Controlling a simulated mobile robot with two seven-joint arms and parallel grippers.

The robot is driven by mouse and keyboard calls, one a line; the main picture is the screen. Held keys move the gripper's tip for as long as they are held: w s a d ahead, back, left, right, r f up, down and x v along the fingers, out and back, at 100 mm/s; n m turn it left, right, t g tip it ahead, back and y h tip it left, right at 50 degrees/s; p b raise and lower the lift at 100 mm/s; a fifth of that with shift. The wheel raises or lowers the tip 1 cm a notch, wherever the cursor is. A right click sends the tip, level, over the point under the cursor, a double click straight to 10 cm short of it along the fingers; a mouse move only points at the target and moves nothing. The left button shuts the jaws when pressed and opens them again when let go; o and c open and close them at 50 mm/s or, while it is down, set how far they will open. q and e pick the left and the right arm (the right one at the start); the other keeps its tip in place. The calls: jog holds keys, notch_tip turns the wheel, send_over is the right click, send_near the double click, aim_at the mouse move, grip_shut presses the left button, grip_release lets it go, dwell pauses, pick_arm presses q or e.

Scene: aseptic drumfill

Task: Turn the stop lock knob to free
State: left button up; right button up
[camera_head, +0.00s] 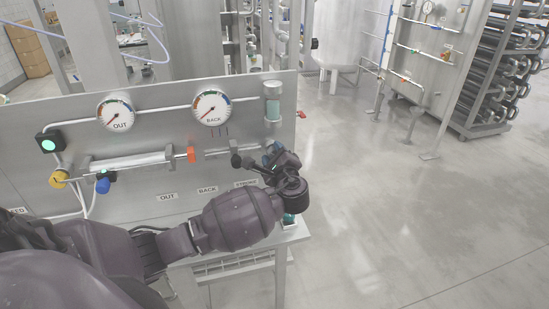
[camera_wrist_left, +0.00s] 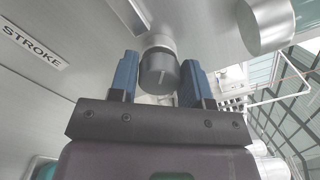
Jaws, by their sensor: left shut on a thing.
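The stop lock knob (camera_wrist_left: 158,72) is a dark grey round knob on a paler metal collar, seen in the left wrist view. A line runs across its face. My left gripper (camera_wrist_left: 155,80) has its two blue fingers on either side of the knob and is shut on it. In the head view my left gripper (camera_head: 272,158) is at the panel's right end, and its wrist hides the knob there. A STROKE label (camera_wrist_left: 32,45) is on the panel left of the knob in the wrist view. My right gripper is not in view.
The metal panel (camera_head: 140,190) carries an OUT gauge (camera_head: 115,112), a BACK gauge (camera_head: 210,107), a yellow knob (camera_head: 59,178) and a blue knob (camera_head: 103,186). A black ball-ended lever (camera_head: 236,160) is close left of my gripper. Open floor (camera_head: 400,210) lies to the right.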

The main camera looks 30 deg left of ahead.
pick_arm(q)
jog(key=n, duration=0.1)
jog(key=n+b, duration=0.1)
jog(key=shift+f+n, duration=0.35)
jog(key=shift+n, duration=0.05)
jog(key=shift+n+b, duration=0.85)
jog(key=shift+n, duration=0.35)
jog(key=shift+n+b, duration=0.3)
jog(key=shift+n, duration=0.3)
jog(key=shift+n+b, duration=0.3)
jog(key=shift+n, duration=0.3)
jog(key=shift+r, duration=0.1)
jog(key=o, duration=0.8)
jog(key=shift+o, duration=0.4)
